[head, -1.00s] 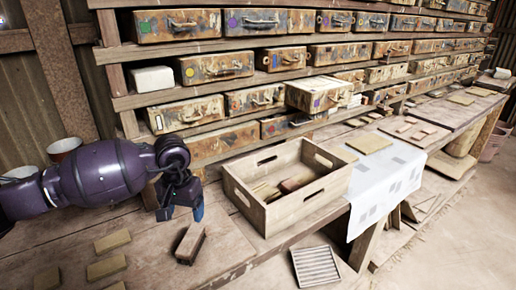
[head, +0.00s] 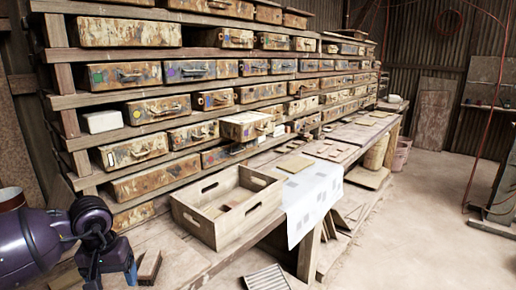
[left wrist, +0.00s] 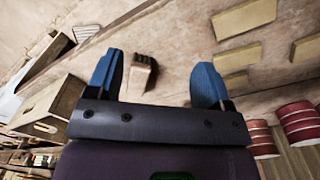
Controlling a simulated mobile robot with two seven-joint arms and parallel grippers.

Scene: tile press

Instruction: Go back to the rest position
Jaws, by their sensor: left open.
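My left gripper (head: 112,268) is at the lower left of the head view, above the workbench. In the left wrist view its two blue fingers (left wrist: 158,82) stand wide apart with nothing between them. A brown brush-like block (left wrist: 141,75) lies on the bench beyond the fingers, apart from them. In the head view this block (head: 149,266) is partly cut off by the gripper. My right gripper is in neither view.
A wooden crate (head: 207,229) with a few pieces inside stands on the bench right of my left gripper. A white cloth (head: 310,207) hangs over the bench edge. Shelves of worn drawers (head: 130,155) rise behind. Open floor (head: 420,215) lies to the right. Tiles (left wrist: 244,18) lie near the gripper.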

